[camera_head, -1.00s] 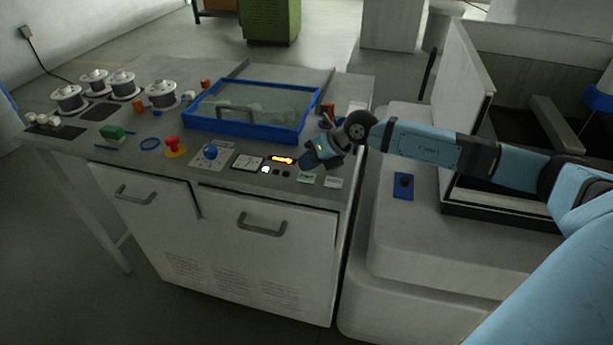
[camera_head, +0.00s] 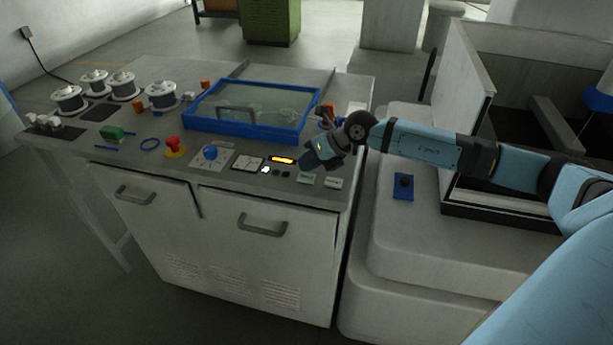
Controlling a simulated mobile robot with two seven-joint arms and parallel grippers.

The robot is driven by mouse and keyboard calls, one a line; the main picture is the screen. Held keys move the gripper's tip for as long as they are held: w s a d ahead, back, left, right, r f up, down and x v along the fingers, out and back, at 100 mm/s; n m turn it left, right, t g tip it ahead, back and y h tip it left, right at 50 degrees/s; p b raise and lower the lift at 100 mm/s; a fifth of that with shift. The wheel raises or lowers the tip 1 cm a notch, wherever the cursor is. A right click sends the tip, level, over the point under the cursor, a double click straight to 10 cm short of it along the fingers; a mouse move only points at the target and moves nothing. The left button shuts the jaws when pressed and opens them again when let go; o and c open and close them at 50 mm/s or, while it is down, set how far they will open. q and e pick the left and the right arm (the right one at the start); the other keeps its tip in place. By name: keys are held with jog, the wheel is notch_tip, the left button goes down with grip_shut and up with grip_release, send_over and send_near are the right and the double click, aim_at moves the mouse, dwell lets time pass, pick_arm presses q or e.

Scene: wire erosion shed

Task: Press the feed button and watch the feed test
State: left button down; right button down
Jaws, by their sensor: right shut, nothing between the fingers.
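A control panel lies along the front edge of the grey cabinet top (camera_head: 215,178). It carries a lit white button (camera_head: 265,170) with small dark buttons (camera_head: 281,173) to its right. An orange lit display (camera_head: 283,160) sits just behind them. A white gauge (camera_head: 248,163) and a blue knob (camera_head: 210,152) are to the left. I cannot read which button is the feed button. My right gripper (camera_head: 306,162) is shut and empty, pointing down over the panel just right of the display. Its tips look apart from the lit button. My left gripper is out of view.
A blue-framed clear cover (camera_head: 190,124) with a grey handle stands behind the panel. A red emergency stop (camera_head: 173,144) is to the left. Several wire spools (camera_head: 122,86) stand at the far left. A machine with a raised wall (camera_head: 465,75) is at the right.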

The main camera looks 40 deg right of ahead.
aim_at(307, 175)
jog(key=shift+f, duration=0.1)
dwell(0.5)
jog(key=shift+f, duration=0.35)
jog(key=shift+f+b, duration=0.4)
dwell(0.5)
dwell(0.3)
jog(key=shift+r+p, duration=0.6)
jog(key=shift+r, duration=0.25)
jog(key=shift+r+p, duration=1.7)
jog(key=shift+r, duration=0.85)
jog(key=shift+f, duration=0.1)
